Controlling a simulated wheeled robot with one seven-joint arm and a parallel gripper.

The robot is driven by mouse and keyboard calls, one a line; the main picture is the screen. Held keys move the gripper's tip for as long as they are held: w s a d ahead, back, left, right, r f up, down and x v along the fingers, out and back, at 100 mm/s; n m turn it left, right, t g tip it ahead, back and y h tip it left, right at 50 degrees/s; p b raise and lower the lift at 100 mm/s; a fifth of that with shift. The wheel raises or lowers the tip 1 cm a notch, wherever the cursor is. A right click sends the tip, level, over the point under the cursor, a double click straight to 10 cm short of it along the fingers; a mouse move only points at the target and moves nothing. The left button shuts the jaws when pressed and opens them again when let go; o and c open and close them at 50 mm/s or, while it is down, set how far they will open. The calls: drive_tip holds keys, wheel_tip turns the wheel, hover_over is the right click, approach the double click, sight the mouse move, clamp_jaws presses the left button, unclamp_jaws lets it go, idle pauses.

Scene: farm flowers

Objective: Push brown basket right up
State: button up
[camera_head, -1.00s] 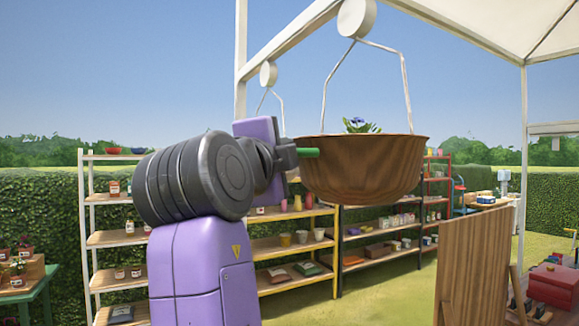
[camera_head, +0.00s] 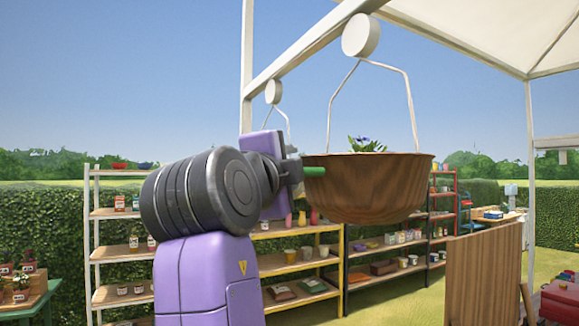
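The brown basket (camera_head: 370,190) is a round wooden-looking bowl with a small blue-flowered plant (camera_head: 366,144) in it. It hangs by a pale wire hanger (camera_head: 409,95) from a white disc (camera_head: 362,35) on the overhead beam. My gripper (camera_head: 312,172) is at the basket's left side, just below the rim, with a green fingertip showing against or very near the wall. I cannot tell whether it touches. The arm hides most of the gripper, so its opening does not show.
A white beam (camera_head: 305,45) runs overhead, with a second disc and hanger (camera_head: 273,92) behind my arm. Shelves (camera_head: 122,213) with pots and jars stand behind. A wooden board (camera_head: 485,275) stands at the lower right. Open air lies to the basket's right.

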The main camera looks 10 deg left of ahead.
drive_tip(key=b+v, duration=0.3)
drive_tip(key=v, duration=0.4)
drive_tip(key=shift+s, duration=0.4)
drive_tip(key=shift+f, duration=0.1)
